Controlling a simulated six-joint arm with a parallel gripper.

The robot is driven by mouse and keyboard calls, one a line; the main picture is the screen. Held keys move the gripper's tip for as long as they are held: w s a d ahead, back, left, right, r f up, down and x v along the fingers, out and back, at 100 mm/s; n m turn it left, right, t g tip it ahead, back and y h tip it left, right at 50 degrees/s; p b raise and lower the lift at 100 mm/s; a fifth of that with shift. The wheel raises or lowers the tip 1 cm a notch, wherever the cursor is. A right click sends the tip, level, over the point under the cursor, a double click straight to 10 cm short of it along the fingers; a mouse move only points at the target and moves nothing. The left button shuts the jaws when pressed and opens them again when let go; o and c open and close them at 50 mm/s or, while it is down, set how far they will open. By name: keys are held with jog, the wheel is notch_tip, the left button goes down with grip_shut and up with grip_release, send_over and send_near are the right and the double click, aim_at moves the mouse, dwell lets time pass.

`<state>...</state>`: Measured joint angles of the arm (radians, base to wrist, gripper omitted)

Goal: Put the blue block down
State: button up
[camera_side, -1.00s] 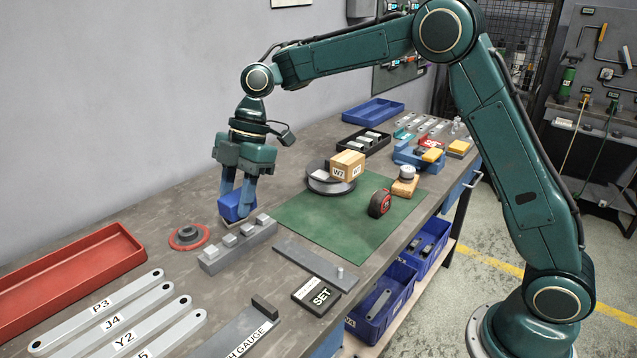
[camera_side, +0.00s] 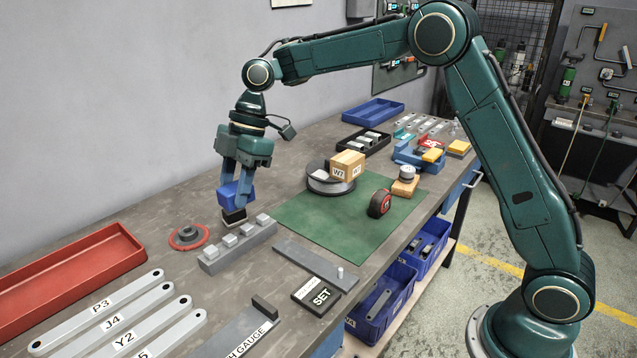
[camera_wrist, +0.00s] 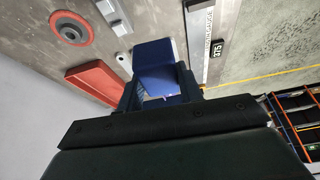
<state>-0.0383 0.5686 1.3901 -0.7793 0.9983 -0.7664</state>
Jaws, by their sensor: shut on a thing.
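My gripper (camera_side: 236,180) points down over the left part of the bench and is shut on the blue block (camera_side: 235,195). The block sits between the two fingers. Just under it is a small dark piece with a pale edge (camera_side: 234,216); I cannot tell whether the block touches it. In the wrist view the blue block (camera_wrist: 154,58) shows between the fingertips of my gripper (camera_wrist: 160,88), which hide part of it.
A grey stepped bar (camera_side: 237,247) lies close in front of the block. A red ring-shaped disc (camera_side: 188,237) lies to its left, and a red tray (camera_side: 75,275) farther left.

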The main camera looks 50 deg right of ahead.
jog(key=w+d+m+t+h, duration=0.2)
jog(key=w+d+m, duration=0.6)
jog(key=d, duration=0.4)
jog(key=w+d+m+t+h, duration=0.2)
jog(key=w+d+m, duration=0.7)
jog(key=d, duration=0.4)
jog(key=shift+w+r+h, duration=0.25)
jog(key=shift+w+h, duration=0.05)
jog(key=shift+w, duration=0.3)
send_over(269, 198)
jog(key=s, duration=0.1)
jog(key=f, duration=1.5)
jog(key=shift+s+f, duration=0.2)
jog(key=shift+f, duration=0.2)
jog(key=shift+f, duration=2.1)
jog(key=shift+f, duration=0.2)
